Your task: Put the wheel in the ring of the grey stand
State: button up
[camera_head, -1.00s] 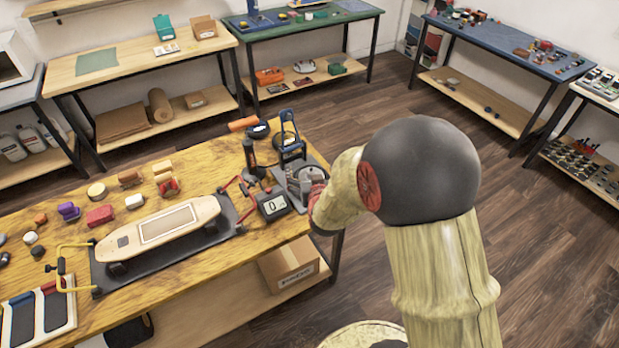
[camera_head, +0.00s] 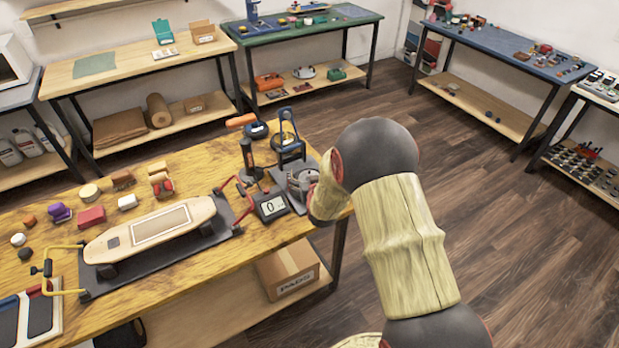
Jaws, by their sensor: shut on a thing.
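The grey stand (camera_head: 301,176) is at the right end of the wooden workbench, on a dark base. My arm's last visible link comes in from the right and covers its right part. A round grey shape shows on the stand, but whether this is its ring I cannot tell. My gripper's fingers are hidden behind my own arm at the stand. I cannot make out the wheel for certain; it may be hidden there too.
A small scale with a display (camera_head: 271,206) sits just left of the stand. A blue upright holder (camera_head: 288,146) and a black tool (camera_head: 249,155) stand behind it. A skateboard (camera_head: 150,232) lies in a fixture. Loose small parts lie at the bench's left.

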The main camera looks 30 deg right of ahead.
jog(key=shift+r, duration=0.1)
jog(key=o, duration=1.2)
jog(key=shift+f, duration=0.2)
jog(key=shift+o, duration=0.2)
